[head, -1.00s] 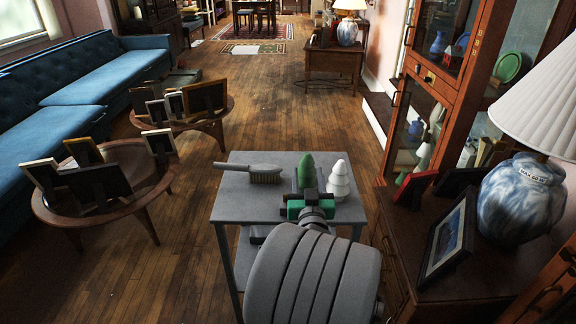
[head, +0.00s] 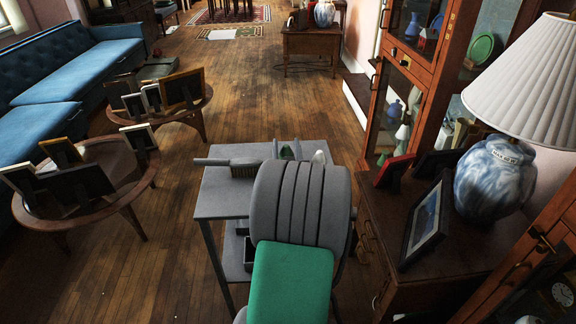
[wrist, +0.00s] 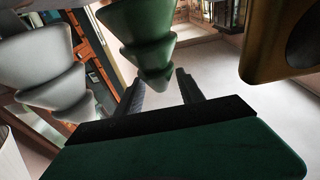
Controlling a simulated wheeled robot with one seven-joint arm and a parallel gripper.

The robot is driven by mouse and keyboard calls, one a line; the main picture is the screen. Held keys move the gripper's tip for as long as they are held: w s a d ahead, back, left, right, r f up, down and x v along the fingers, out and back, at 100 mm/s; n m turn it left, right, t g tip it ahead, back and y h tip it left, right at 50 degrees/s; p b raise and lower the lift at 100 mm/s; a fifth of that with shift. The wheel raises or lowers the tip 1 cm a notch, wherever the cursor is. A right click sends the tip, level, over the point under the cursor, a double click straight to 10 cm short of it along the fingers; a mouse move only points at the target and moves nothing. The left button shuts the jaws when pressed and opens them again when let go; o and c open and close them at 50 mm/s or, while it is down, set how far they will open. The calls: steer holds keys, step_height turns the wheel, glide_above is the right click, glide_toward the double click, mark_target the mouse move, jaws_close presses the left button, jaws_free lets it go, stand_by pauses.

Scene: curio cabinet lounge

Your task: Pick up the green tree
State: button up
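The green tree (wrist: 148,40) shows in the wrist view at the top middle, its tiers narrowing downward in the picture. My gripper (wrist: 162,85) is open, its two dark fingers apart. The tree's narrow end shows in the gap between the fingers; I cannot tell whether it touches either one. In the head view only a little of the green tree (head: 287,152) shows above my arm, which hides the rest and my gripper. The white tree (wrist: 45,70) is left of the green one in the wrist view, and its tip (head: 319,157) shows in the head view.
A brush (head: 243,165) lies on the small grey table (head: 221,200), left of the trees. A cabinet with a framed picture (head: 426,218) and a blue-white lamp (head: 495,180) stands close on the right. Round tables with frames stand left. Wooden floor is clear between.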

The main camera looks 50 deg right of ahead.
jaws_close()
stand_by(1.2)
